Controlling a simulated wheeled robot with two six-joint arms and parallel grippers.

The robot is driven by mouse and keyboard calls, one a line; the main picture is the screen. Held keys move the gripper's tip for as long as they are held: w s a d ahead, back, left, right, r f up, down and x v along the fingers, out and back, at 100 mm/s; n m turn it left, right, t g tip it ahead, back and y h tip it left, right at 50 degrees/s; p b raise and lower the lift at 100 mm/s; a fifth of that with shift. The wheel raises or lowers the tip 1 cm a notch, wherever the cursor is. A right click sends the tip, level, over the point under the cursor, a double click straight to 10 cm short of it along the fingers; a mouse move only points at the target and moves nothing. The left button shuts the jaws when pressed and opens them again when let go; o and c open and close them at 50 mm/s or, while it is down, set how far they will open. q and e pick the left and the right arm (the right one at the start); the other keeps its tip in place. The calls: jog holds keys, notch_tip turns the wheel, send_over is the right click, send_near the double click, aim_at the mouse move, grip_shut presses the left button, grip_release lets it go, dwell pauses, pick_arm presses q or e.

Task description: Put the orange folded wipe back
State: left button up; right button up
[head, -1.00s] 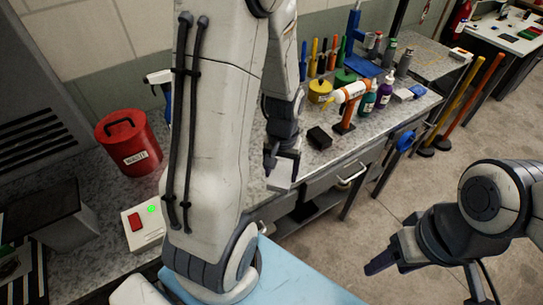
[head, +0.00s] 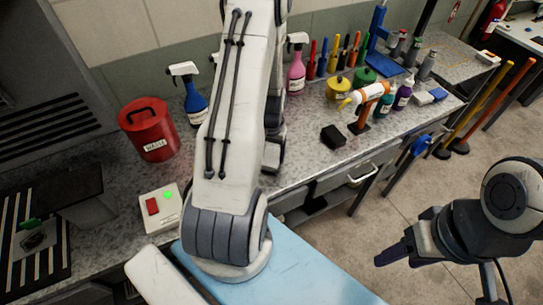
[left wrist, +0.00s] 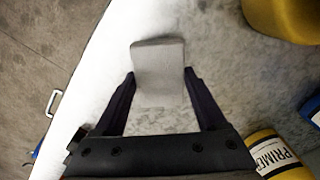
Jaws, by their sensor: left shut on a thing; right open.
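My left gripper (left wrist: 159,77) is shut on a flat, pale grey folded piece (left wrist: 158,62) in the left wrist view; it looks grey, not orange. The piece is above the speckled bench top. In the head view my left arm hides most of that gripper and the piece. I make out no orange folded wipe in either view. My right gripper (head: 384,259) is open and empty, out over the floor at the right.
A switch box (head: 160,207) stands at left. A pale blue surface (head: 300,270) is in front.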

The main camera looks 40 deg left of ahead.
aim_at(272, 156)
pick_arm(q)
jog(key=shift+f, duration=1.15)
jog(key=shift+f, duration=0.2)
jog(key=o, duration=1.6)
jog(key=shift+c, duration=0.2)
jog(key=shift+r+p, duration=0.3)
jog(key=shift+w+r, duration=0.1)
jog(key=shift+r, duration=0.15)
notch_tip(272, 156, up, 12)
jog(key=b, duration=0.3)
jog(key=shift+f, duration=0.25)
